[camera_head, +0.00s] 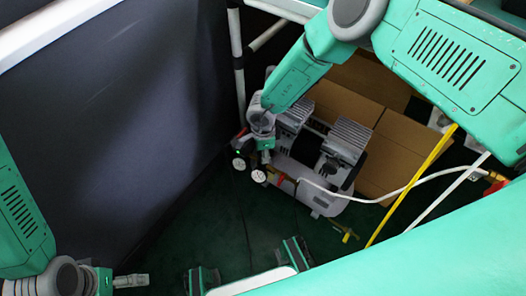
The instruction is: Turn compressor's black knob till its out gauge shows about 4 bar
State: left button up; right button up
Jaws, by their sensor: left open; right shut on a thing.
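The compressor (340,150) stands on the dark floor, with grey ribbed motor heads and a silver tank. Two small round white-faced gauges, a left one (239,163) and a right one (258,175), sit at its left end. Their readings are too small to make out, and I cannot tell which is the out gauge. My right gripper (265,152) reaches down from above, right at the gauges, and is shut. The black knob is hidden behind it, within its grasp. My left gripper (132,281) is open and empty at the lower left, well away from the compressor.
A cardboard box (385,100) stands behind the compressor. A white hose (400,190) and a yellow hose (412,184) run on its right. A large dark panel (120,120) fills the left, with a pale post (236,60) beside it. Floor between the panel and compressor is clear.

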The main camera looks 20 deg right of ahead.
jog(key=shift+w+m, duration=0.1)
jog(key=shift+m, duration=0.2)
jog(key=o, duration=1.1)
jog(key=shift+o, duration=0.2)
jog(key=shift+r, duration=0.1)
jog(key=shift+r, duration=0.25)
notch_tip(320, 180, up, 11)
jog(key=shift+r, duration=0.1)
